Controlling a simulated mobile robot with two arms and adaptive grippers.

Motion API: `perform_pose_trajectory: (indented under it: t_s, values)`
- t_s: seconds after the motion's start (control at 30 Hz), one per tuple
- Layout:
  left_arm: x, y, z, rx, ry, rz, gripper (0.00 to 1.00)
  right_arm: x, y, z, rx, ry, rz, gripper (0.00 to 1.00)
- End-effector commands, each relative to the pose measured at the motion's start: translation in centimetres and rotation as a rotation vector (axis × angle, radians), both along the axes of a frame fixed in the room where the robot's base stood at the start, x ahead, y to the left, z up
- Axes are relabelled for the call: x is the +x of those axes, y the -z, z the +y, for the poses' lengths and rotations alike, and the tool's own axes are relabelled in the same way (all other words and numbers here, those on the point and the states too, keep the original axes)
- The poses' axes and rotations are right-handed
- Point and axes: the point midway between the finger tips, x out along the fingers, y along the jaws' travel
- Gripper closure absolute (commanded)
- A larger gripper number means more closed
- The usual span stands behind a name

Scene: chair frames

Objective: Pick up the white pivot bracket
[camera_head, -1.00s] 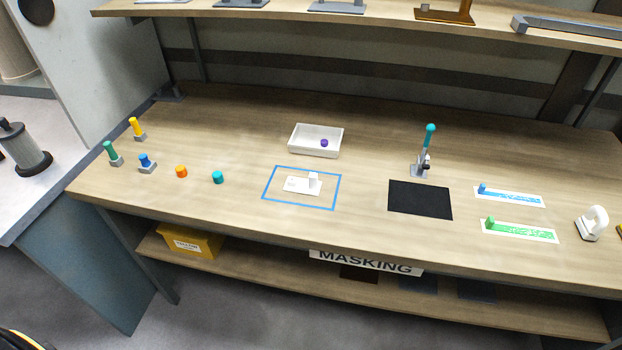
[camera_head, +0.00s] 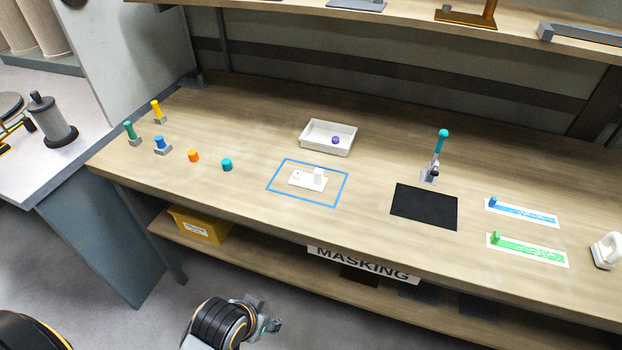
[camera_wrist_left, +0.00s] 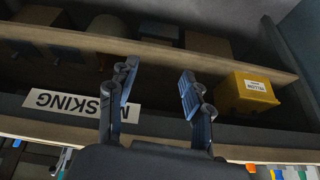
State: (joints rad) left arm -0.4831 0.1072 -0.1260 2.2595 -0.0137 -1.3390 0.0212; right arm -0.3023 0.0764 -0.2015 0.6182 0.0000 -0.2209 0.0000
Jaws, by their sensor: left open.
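The white pivot bracket (camera_head: 309,180), a flat plate with an upright block at its right end, lies on the bench inside a blue outlined rectangle (camera_head: 283,204). My left gripper (camera_head: 268,322) shows at the bottom of the head view, low in front of the bench and well away from the bracket. In the left wrist view my left gripper (camera_wrist_left: 158,72) has its two fingers spread apart with nothing between them. The bracket cannot be made out in the wrist view. My right gripper is not in view.
A white tray (camera_head: 308,146) with a purple piece is behind the bracket; a black mat (camera_head: 424,207) and teal-topped lever (camera_head: 437,155) are to the right. Orange (camera_head: 193,156) and teal (camera_head: 227,165) cylinders sit left. The MASKING sign (camera_head: 364,265) and yellow bin (camera_head: 196,225) are below the bench top.

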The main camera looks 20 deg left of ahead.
Motion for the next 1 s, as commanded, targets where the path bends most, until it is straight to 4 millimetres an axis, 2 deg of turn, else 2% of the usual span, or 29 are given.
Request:
perform_pose_trajectory:
  t_s: [0.03, 0.2, 0.4, 0.5, 0.67, 1.0]
  values:
    - [2.7, -2.4, 0.0, -0.008, -0.014, -0.092, 0.50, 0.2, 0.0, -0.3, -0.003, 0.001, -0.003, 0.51]
    - [10.8, -7.7, -0.2, -0.042, -0.054, -0.368, 0.50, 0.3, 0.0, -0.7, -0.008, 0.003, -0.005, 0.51]
    - [18.1, -12.6, -0.5, -0.080, -0.078, -0.628, 0.50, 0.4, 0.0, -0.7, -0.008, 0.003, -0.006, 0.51]
    - [20.5, -14.7, -0.6, -0.095, -0.082, -0.724, 0.50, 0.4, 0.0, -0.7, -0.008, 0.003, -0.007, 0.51]
    - [22.7, -15.9, -0.8, -0.106, -0.084, -0.788, 0.50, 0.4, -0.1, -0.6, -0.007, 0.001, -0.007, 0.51]
    - [28.3, -13.9, -1.0, -0.107, -0.083, -0.787, 0.50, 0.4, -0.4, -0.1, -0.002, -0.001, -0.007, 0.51]
